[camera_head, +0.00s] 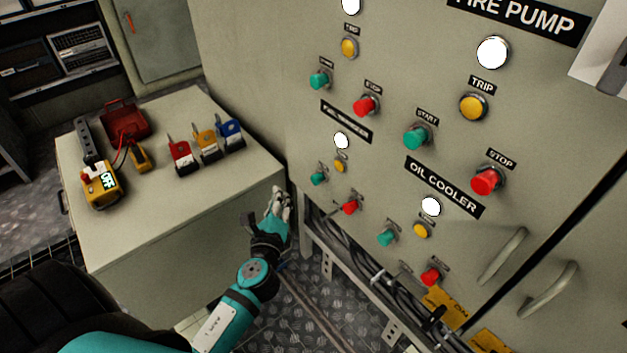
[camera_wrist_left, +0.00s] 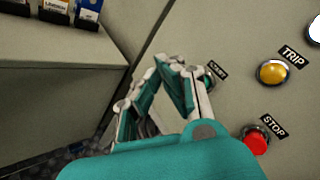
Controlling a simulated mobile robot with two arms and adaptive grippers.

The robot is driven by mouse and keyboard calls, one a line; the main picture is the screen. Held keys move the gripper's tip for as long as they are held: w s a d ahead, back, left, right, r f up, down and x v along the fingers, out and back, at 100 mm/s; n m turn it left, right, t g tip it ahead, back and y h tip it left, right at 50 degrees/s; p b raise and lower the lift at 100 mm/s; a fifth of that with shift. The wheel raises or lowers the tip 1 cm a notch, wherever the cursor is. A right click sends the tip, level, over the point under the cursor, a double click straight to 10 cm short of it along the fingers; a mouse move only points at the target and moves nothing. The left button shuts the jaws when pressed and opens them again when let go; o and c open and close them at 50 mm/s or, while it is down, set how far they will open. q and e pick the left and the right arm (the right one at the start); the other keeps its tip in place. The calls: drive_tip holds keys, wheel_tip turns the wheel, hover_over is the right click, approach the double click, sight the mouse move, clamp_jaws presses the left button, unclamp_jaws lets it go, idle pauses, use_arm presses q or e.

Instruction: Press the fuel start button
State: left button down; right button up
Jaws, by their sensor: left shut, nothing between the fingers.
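The grey panel (camera_head: 390,170) carries groups of green start, red stop and yellow trip buttons. The lower-left group has a green button (camera_head: 318,178), a yellow button (camera_head: 340,163) and a red button (camera_head: 350,206); its label above (camera_head: 346,121) is too small to read as fuel. My left gripper (camera_head: 279,194) is shut and empty, left of that green button, apart from it in the head view. In the left wrist view, my gripper fingers (camera_wrist_left: 176,68) partly cover a green button (camera_wrist_left: 208,78); contact cannot be told. My right gripper is not in view.
A cabinet (camera_head: 190,215) at left holds a yellow meter (camera_head: 102,186), a red case (camera_head: 124,122) and several coloured padlock-like items (camera_head: 207,146). Door handles (camera_head: 502,256) stick out at lower right. Pipes run below the panel. Free floor lies beneath my arm.

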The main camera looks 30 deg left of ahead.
sight(317, 179)
use_arm(q)
drive_tip(key=w+d, duration=0.2)
drive_tip(key=w, duration=0.3)
drive_tip(key=shift+w+d, duration=0.2)
drive_tip(key=shift+w, duration=0.15)
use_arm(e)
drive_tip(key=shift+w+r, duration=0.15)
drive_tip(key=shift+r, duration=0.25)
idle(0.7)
use_arm(q)
drive_tip(key=shift+w, duration=0.15)
drive_tip(key=shift+w+d, duration=0.15)
drive_tip(key=shift+w, duration=0.1)
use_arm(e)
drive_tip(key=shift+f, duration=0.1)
